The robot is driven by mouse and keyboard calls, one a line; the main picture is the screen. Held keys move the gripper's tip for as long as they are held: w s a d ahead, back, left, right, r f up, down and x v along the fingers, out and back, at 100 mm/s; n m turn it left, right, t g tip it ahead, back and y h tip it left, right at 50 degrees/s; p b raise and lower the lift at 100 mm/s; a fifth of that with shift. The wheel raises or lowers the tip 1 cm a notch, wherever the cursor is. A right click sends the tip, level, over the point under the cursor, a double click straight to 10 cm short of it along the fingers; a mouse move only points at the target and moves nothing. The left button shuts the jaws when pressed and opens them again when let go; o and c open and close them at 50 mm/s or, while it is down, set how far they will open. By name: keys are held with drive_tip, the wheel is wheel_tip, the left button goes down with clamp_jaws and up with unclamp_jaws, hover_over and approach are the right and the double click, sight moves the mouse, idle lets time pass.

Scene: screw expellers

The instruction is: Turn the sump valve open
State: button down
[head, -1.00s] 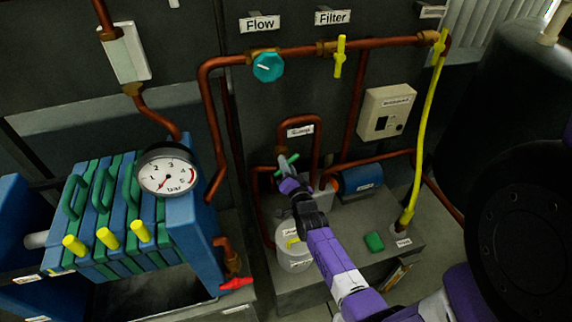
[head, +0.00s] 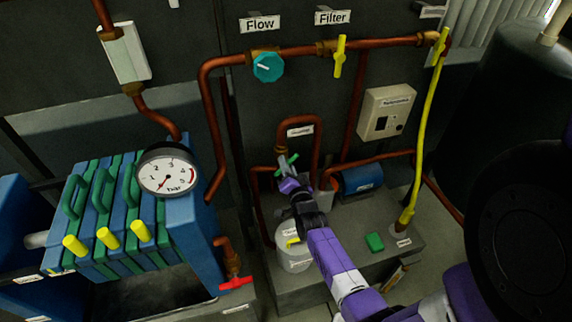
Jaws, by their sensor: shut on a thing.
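The sump valve has a green handle (head: 293,158) on the copper pipe (head: 321,140) below the small label on the wall. Part of the valve is hidden by my gripper (head: 285,167). My gripper is at the green handle and shut on it. The handle shows on both sides of the jaws and lies aslant, its right end higher. My purple and white arm reaches up to it from the lower right.
A white bucket (head: 293,258) stands below my gripper, and a blue motor (head: 361,180) lies to the right. A yellow hose (head: 426,130) hangs farther right. A blue and green filter press (head: 130,220) with a gauge (head: 167,172) stands at left. A green block (head: 374,242) lies on the bench.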

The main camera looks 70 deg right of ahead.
drive_tip(key=shift+f+n, duration=0.15)
drive_tip(key=shift+n, duration=0.15)
drive_tip(key=n+b, duration=0.1)
drive_tip(key=n, duration=0.1)
drive_tip(key=shift+n, duration=0.4)
drive_tip(key=n, duration=0.5)
drive_tip(key=shift+s+p, duration=0.1)
drive_tip(key=shift+p, duration=0.3)
drive_tip(key=n+p, duration=0.1)
drive_tip(key=n, duration=0.3)
drive_tip(key=shift+n, duration=0.4)
drive_tip(key=c, duration=2.2)
unclamp_jaws()
drive_tip(key=shift+n+p, duration=0.65)
drive_tip(key=shift+n, duration=1.65)
drive_tip(key=c, duration=2.2)
unclamp_jaws()
drive_tip(key=c, duration=1)
unclamp_jaws()
